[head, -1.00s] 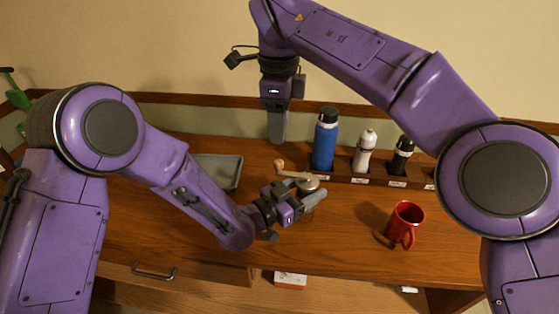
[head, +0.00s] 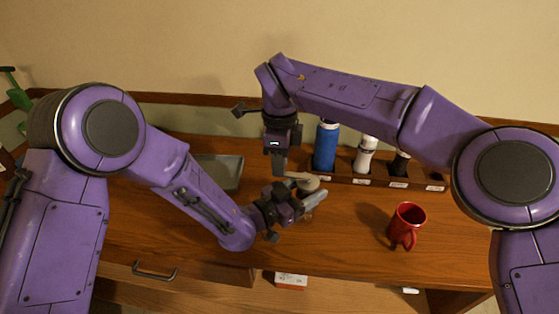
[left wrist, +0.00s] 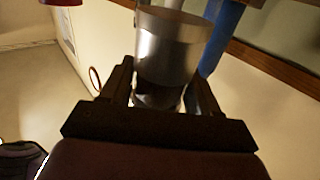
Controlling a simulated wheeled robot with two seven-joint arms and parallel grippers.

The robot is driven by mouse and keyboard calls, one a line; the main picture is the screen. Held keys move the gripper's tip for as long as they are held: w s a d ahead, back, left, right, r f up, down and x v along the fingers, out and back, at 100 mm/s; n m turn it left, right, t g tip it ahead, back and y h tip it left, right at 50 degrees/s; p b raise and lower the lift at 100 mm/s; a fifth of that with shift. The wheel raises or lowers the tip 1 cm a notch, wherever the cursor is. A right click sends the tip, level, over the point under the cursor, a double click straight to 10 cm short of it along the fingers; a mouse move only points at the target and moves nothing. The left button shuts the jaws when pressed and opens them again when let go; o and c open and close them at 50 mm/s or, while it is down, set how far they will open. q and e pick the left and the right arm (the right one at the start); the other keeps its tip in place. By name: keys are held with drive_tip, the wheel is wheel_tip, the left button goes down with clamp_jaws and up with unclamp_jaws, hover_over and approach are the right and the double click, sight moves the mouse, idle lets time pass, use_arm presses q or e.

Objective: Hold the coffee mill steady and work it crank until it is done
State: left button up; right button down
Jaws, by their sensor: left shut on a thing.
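The coffee mill (head: 309,186) stands on the counter, only its round top and pale crank (head: 299,176) clear in the head view. In the left wrist view its metal cylinder (left wrist: 168,55) sits between two dark fingers. My left gripper (head: 313,202) is shut on the mill's body, low and from the side. The crank points left from the mill's top. My right gripper (head: 280,171) points down at the crank's knob end and hides the knob. I cannot tell whether its fingers are closed on the knob.
A red mug (head: 407,226) stands to the right. A grey tray (head: 222,171) lies to the left. The counter between mill and mug is clear.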

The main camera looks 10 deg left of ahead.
drive_tip(key=shift+w, duration=0.15)
drive_tip(key=w+d+m, duration=0.6)
drive_tip(key=d+m, duration=0.1)
drive_tip(key=m, duration=1)
drive_tip(key=s+d+m, duration=0.6)
drive_tip(key=m, duration=1.1)
drive_tip(key=shift+d+m, duration=0.35)
drive_tip(key=shift+m, duration=0.05)
idle(0.5)
drive_tip(key=c, duration=1)
unclamp_jaws()
